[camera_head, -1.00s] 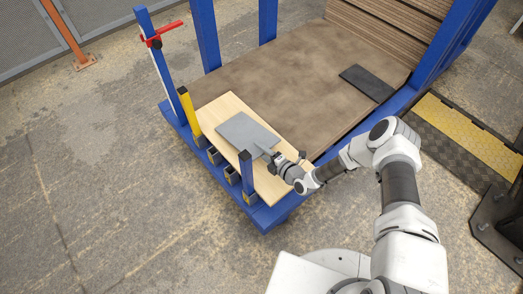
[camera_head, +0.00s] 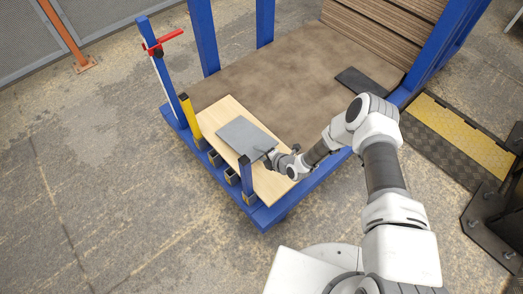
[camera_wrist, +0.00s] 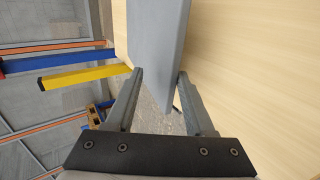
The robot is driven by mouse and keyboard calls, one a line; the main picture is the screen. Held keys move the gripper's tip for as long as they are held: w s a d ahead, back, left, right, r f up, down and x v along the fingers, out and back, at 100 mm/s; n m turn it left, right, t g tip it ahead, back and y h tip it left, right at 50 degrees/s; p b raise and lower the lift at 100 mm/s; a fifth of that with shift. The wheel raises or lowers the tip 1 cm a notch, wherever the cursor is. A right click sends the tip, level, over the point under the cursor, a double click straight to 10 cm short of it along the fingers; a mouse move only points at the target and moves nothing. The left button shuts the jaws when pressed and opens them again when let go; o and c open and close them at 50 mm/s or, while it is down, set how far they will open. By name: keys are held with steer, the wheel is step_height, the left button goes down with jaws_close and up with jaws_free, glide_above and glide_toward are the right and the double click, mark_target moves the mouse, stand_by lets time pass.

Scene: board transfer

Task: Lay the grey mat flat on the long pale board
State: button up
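The grey mat (camera_head: 246,134) lies over the middle of the long pale board (camera_head: 224,109) and looks about level with it. Bare board shows around it. My gripper (camera_head: 266,155) is low at the mat's near right end. In the wrist view, the fingers (camera_wrist: 160,78) of my gripper stand apart, with the end of the mat (camera_wrist: 160,45) reaching in between them. The pale board (camera_wrist: 250,70) fills the right of that view. The contact under the mat is hidden.
The board rests on a blue-framed cart with a brown deck (camera_head: 270,75). A yellow post (camera_head: 190,116) and short blue posts (camera_head: 246,180) line its near left edge. A black pad (camera_head: 357,82) and stacked brown sheets (camera_head: 375,35) lie farther right.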

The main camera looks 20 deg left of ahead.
steer(key=shift+r+g+h+p, duration=0.45)
steer(key=shift+g+h+p, duration=0.1)
steer(key=shift+h, duration=0.25)
steer(key=h, duration=0.1)
steer(key=g+h, duration=0.1)
steer(key=shift+s+d+f+h, duration=0.1)
steer(key=shift+d+f+h, duration=0.1)
steer(key=shift+h, duration=0.2)
steer(key=shift+r, duration=0.1)
steer(key=shift+s+d+r+p, duration=0.25)
steer(key=shift+d+r+p, duration=0.05)
steer(key=shift+d, duration=0.2)
steer(key=shift+s+d+r+p, duration=0.25)
steer(key=shift+d, duration=0.2)
steer(key=shift+s+d+r, duration=0.1)
steer(key=shift+s+d, duration=0.15)
steer(key=shift+d, duration=0.15)
steer(key=o, duration=0.6)
steer(key=shift+c, duration=0.2)
step_height(320, 180, up, 7)
steer(key=d+p, duration=0.1)
steer(key=p, duration=0.4)
steer(key=shift+s+d+r, duration=0.2)
steer(key=shift+s, duration=0.15)
